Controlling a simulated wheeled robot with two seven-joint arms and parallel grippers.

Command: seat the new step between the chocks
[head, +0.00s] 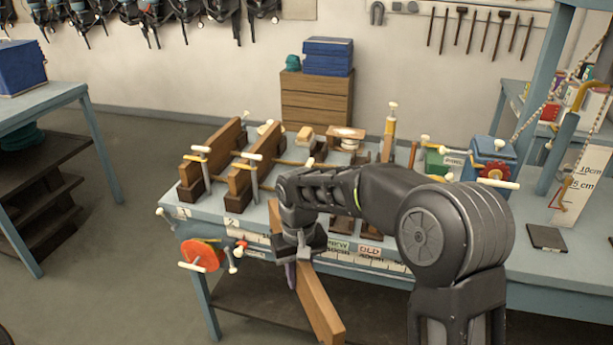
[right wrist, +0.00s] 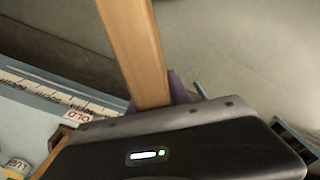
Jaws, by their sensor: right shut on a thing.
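My right gripper (head: 300,258) is shut on a long wooden step (head: 318,305), held aslant at the bench's front edge. In the right wrist view the step (right wrist: 135,45) rises from between the purple fingers (right wrist: 178,88). Two similar wooden boards (head: 215,145) (head: 262,150) stand on edge on the bench, with dark brown chocks (head: 190,192) (head: 238,200) at their near ends. More dark chocks (head: 370,222) stand to the right, partly hidden by my right arm. Whether a gap lies between those chocks is hard to tell. My left gripper is out of view.
The blue-grey bench (head: 172,208) carries clamps with cream handles (head: 201,149). A red disc (head: 200,255) and more handles stick out at its front left. OLD (head: 369,250) and NEW labels sit on the front edge. A blue box (head: 488,155) stands right. Floor at left is clear.

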